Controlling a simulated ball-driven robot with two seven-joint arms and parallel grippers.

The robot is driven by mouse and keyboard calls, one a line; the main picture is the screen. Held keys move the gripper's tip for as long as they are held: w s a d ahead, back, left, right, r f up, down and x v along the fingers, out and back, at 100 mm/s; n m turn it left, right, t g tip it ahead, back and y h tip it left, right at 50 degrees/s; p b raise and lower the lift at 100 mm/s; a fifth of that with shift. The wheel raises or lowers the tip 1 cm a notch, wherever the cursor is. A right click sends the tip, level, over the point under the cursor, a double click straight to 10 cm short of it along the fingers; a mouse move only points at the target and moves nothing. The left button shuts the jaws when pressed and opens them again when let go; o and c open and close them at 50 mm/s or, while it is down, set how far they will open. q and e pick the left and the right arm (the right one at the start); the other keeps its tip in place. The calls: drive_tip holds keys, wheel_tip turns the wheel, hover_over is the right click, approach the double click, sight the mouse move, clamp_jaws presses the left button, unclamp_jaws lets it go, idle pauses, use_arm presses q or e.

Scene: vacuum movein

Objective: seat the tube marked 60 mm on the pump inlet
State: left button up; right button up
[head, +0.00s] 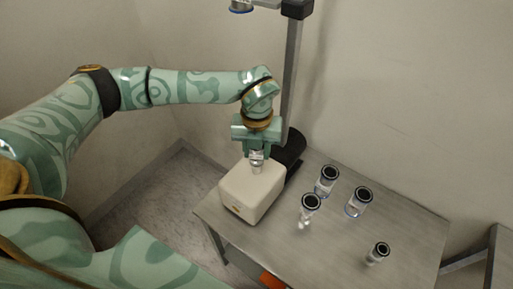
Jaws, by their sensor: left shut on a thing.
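My left gripper (257,153) is pointing down over the cream box-shaped pump (252,190) and is shut on a small shiny piece (257,164), likely a tube. The lower end of this piece is at the top of the pump, where the inlet would be. I cannot tell whether it is seated there or only held just above. Its marking is not readable. Several clear tubes with black ring tops stand on the table: a back one (326,181), a right one (357,203), a front-left one (308,211) and a smaller one (377,254). My right gripper is not in view.
A grey column (290,85) with a black head rises behind the pump, and a dark rounded part (291,148) sits at its foot.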

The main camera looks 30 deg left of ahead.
use_arm(q)
drive_tip(key=shift+f, duration=0.6)
idle(0.8)
drive_tip(key=o, duration=1.1)
drive_tip(key=shift+r, duration=0.1)
wheel_tip(320, 180, up, 16)
drive_tip(key=p, duration=0.2)
drive_tip(key=shift+r+p, duration=0.1)
drive_tip(key=shift+p, duration=0.25)
